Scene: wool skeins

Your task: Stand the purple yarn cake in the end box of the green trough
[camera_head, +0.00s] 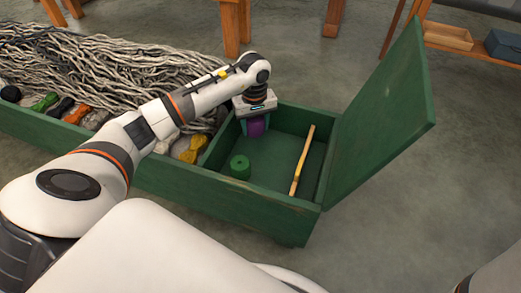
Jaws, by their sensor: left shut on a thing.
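The green trough (160,184) runs from the left to the middle, and its end box (279,150) is at the right end with its lid (385,115) standing open. My left gripper (256,122) is over the back left part of the end box, pointing down. I cannot tell whether the cake touches the box floor. My right gripper is not in view; only a bit of my right arm shows at the lower right corner.
A green yarn cake (240,167) stands in the end box near its front left. A yellow stick (302,160) lies on the right side of the box. Grey wool strands and coloured skeins (192,149) fill the trough's long part. Wooden table legs (230,28) stand behind.

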